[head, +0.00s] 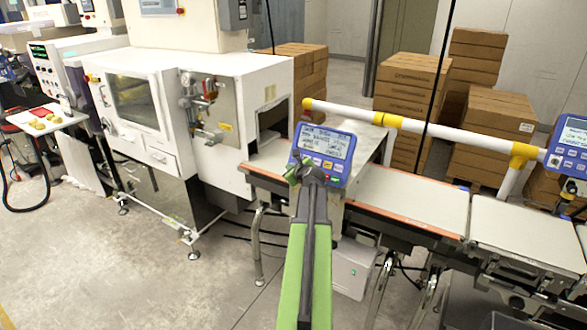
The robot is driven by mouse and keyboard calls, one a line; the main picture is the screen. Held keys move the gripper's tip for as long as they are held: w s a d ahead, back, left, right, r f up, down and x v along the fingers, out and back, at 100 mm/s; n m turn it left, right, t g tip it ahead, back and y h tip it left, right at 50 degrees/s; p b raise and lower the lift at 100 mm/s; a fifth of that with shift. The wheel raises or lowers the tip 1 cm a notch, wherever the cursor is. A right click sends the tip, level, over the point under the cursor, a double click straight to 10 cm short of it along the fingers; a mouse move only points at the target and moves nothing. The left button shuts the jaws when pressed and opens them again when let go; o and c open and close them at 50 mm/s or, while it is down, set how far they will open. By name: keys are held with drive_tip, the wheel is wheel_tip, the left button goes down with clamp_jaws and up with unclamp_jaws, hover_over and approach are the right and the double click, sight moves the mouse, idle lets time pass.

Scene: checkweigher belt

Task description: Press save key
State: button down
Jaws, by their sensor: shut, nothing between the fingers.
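A blue control panel (343,166) with a lit grey text display (325,141) stands over the belt near the middle of the head view. A row of small keys, with yellow ones and a green one, lies below the display; their labels are too small to read, so I cannot tell which is the save key. My gripper (292,173) is shut and empty at the panel's lower left. It and my arm's dark end cover part of that corner. I cannot tell whether the tips touch the panel.
A second blue panel (571,142) sits at the right edge. A white rail with yellow joints (388,120) crosses behind the first panel. The conveyor belt (415,197) runs rightward. A white machine (235,130) stands left, stacked cartons (408,82) behind. The floor at left front is clear.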

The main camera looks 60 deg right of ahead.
drive_tip(key=shift+d+f, duration=0.1)
idle(0.7)
drive_tip(key=shift+d+f, duration=0.1)
drive_tip(key=shift+d, duration=0.2)
drive_tip(key=shift+d+f+b, duration=0.2)
drive_tip(key=shift+d+b, duration=0.15)
drive_tip(key=shift+b, duration=0.05)
idle(0.6)
idle(0.3)
drive_tip(key=shift+s+a+r+p, duration=0.1)
drive_tip(key=shift+a+r+p, duration=0.3)
drive_tip(key=shift+a, duration=0.3)
drive_tip(key=shift+a, duration=0.1)
drive_tip(key=shift+a+r+p, duration=0.35)
drive_tip(key=shift+a+p, duration=0.05)
drive_tip(key=shift+a, duration=0.3)
drive_tip(key=shift+a+r+p, duration=0.35)
drive_tip(key=shift+a+r, duration=0.05)
drive_tip(key=shift+a, duration=0.35)
drive_tip(key=shift+a+r+p, duration=0.35)
drive_tip(key=shift+a+p, duration=0.05)
drive_tip(key=shift+a, duration=0.3)
